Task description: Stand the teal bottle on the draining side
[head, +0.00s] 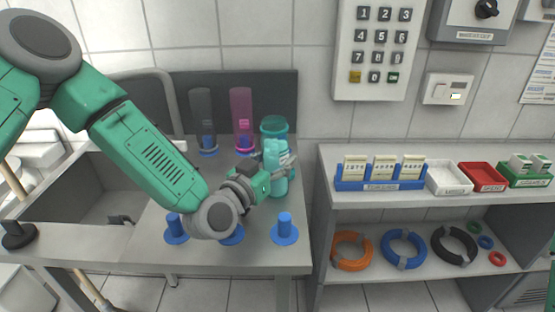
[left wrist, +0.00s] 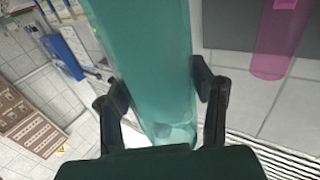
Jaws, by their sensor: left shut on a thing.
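The teal bottle (head: 274,127) is translucent and held above the steel counter (head: 262,258), in front of its dark back panel. It also fills the middle of the left wrist view (left wrist: 150,75). My left gripper (head: 277,174) is shut on it, with one finger on each side in the left wrist view (left wrist: 164,92). In the head view the gripper and a paler teal part overlap, so the bottle's exact tilt is hard to tell.
A grey bottle (head: 201,108) and a magenta bottle (head: 241,106) stand over blue pegs at the back. Blue pegs (head: 285,230) (head: 176,228) stand bare at the front; my arm partly covers another between them. A sink (head: 75,190) lies left. A shelf (head: 430,205) with trays stands right.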

